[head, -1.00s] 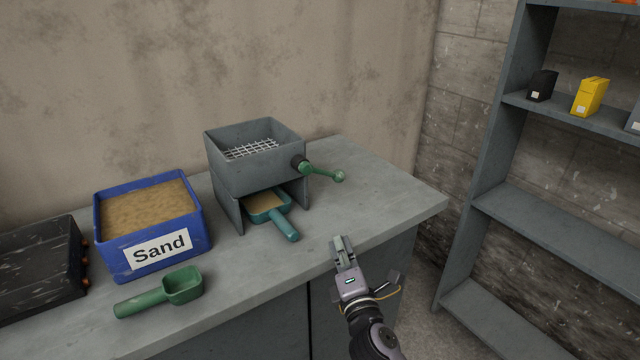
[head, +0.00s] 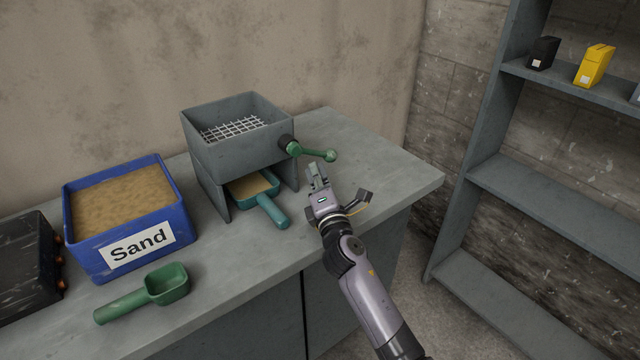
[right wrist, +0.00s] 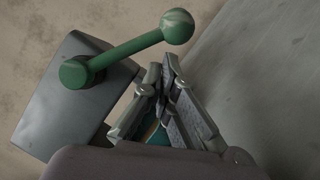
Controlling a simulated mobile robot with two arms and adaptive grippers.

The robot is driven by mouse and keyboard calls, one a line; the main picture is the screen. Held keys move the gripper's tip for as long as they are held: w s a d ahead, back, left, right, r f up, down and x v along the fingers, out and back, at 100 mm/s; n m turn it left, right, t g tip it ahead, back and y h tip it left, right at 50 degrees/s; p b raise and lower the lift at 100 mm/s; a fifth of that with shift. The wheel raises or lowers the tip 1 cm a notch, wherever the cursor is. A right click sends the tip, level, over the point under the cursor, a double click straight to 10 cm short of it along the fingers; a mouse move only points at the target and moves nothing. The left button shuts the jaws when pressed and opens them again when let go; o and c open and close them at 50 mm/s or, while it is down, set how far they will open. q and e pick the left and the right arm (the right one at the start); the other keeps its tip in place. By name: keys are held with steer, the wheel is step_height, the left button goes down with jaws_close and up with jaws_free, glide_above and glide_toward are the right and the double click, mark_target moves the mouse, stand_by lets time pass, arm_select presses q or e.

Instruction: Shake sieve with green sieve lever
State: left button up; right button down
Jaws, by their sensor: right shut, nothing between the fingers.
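The grey sieve (head: 237,152) stands on the counter with a white mesh in its top. Its green lever (head: 312,153) sticks out of the right side and ends in a round knob. In the right wrist view the lever (right wrist: 125,47) runs from its hub up to the right. My right gripper (head: 315,172) is shut and empty, just below the lever and apart from it. In the right wrist view the closed fingertips (right wrist: 165,75) are below the lever's knob. A teal scoop (head: 272,208) holding sand sits under the sieve, handle outward. My left gripper is not in view.
A blue box labelled Sand (head: 133,244) stands left of the sieve. A green scoop (head: 150,291) lies in front of it. A dark box (head: 28,262) is at far left. Grey shelves (head: 520,190) stand at right. The counter's right end (head: 385,180) is clear.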

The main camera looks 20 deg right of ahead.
steer(key=shift+w, duration=0.35)
steer(key=shift+r, duration=0.1)
steer(key=shift+d, duration=0.15)
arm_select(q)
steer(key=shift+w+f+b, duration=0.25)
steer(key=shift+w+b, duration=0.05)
arm_select(e)
steer(key=shift+n, duration=0.4)
